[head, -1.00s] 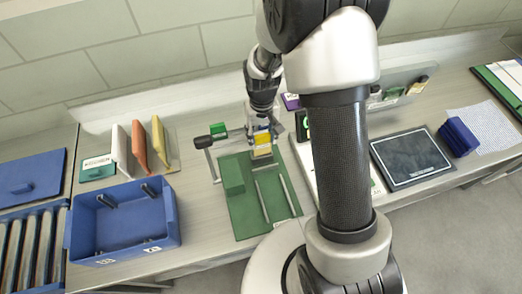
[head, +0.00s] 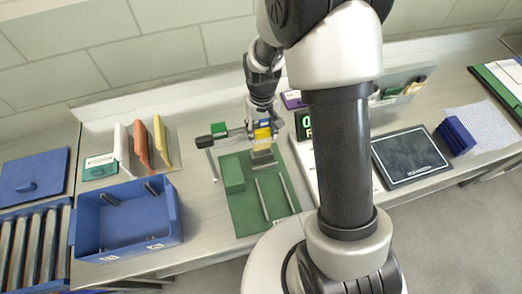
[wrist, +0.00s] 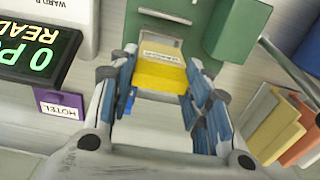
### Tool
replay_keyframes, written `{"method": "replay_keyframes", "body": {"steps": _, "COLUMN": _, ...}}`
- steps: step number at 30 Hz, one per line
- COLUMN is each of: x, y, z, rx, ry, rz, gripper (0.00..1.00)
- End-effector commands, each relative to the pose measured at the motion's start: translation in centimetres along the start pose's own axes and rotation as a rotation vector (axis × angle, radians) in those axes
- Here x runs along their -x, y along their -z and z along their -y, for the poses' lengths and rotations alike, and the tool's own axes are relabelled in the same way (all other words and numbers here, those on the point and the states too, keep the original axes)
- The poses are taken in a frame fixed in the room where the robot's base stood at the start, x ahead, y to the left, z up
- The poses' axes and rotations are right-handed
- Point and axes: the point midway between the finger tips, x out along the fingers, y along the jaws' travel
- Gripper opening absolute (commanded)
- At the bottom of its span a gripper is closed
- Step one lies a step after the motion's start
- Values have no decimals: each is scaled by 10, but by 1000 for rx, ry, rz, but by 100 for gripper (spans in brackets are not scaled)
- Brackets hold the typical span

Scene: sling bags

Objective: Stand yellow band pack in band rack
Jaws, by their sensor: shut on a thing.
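The yellow band pack (head: 262,135) is between the fingers of my gripper (head: 262,124), at the far edge of a green mat (head: 241,212). In the wrist view the yellow pack (wrist: 160,76) lies between the blue-padded fingertips of my gripper (wrist: 160,88), which is shut on it. A pale part with a white label shows at its far end. In the head view a grey-beige piece sits just below the yellow; I cannot tell whether it is part of the pack. A grey holder (head: 420,74) with small green and yellow items stands at the back right; I cannot tell whether it is the band rack.
A blue bin (head: 125,247) is at the left front, with white, orange and yellow upright pieces (head: 142,145) behind it. A green block (head: 233,174) and metal rails lie on the mat. A dark-handled bar (head: 212,140) is left of my gripper. A black pad (head: 410,158) lies right.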

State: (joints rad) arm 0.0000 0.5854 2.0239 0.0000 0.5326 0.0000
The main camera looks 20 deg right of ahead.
Motion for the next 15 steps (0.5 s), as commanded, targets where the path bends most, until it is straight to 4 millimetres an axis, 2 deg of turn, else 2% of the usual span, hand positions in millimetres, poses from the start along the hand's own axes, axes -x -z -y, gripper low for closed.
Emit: {"method": "replay_keyframes", "body": {"steps": 15, "x": 39, "y": 0, "z": 0, "rx": 0, "ry": 0, "rz": -2, "gripper": 18}}
